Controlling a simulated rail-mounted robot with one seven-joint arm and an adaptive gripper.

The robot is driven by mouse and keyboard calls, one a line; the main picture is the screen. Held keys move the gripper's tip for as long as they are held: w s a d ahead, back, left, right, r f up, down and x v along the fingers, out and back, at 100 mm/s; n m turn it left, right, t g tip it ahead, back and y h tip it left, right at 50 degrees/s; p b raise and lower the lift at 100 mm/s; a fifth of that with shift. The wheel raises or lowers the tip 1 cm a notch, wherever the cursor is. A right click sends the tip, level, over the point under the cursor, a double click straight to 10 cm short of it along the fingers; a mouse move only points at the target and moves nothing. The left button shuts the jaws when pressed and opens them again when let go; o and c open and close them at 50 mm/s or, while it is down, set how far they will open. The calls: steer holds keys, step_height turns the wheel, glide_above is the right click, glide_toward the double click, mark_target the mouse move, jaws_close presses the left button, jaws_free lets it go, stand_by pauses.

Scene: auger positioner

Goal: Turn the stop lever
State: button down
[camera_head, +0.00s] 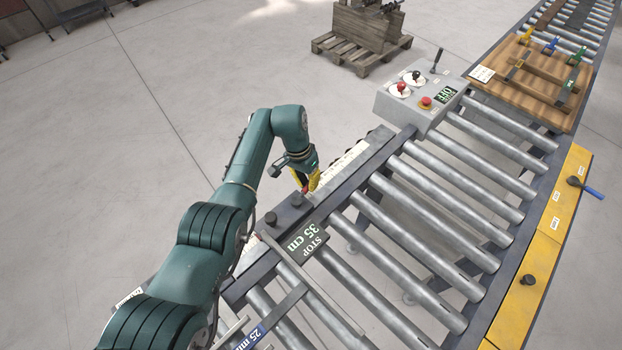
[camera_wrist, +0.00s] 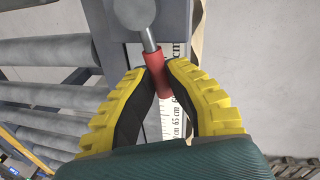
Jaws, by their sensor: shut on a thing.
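The stop lever has a red handle (camera_wrist: 162,82) on a short grey arm that runs up to a round grey pivot (camera_wrist: 135,10) in the wrist view. My gripper (camera_wrist: 165,62) has yellow fingers with dark inner pads, and these are closed around the red handle from both sides. In the head view my gripper (camera_head: 307,181) is at the rail along the conveyor's left side, and it mostly hides the lever. A dark display (camera_head: 303,241) near it reads "STOP 35 cm".
A measuring scale (camera_wrist: 172,120) runs along the rail under the lever. A grey control box (camera_head: 420,98) with knobs and a red button stands farther along. Metal rollers (camera_head: 430,225) fill the conveyor. A wooden board with clamps (camera_head: 530,82) lies at the far end.

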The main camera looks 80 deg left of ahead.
steer(key=shift+w+d+f+m, duration=0.2)
steer(key=shift+d+m, duration=0.1)
steer(key=shift+m, duration=0.25)
steer(key=shift+w+d+f+m, duration=0.15)
steer(key=shift+d+m, duration=0.15)
steer(key=shift+m, duration=0.25)
steer(key=shift+g, duration=0.3)
steer(key=c, duration=1)
jaws_free()
steer(key=shift+d+r, duration=0.1)
steer(key=r, duration=0.4)
steer(key=s+a+r, duration=0.1)
steer(key=r, duration=0.3)
steer(key=a+r, duration=0.1)
steer(key=r, duration=0.3)
steer(key=shift+s+a, duration=0.1)
steer(key=shift+s, duration=0.05)
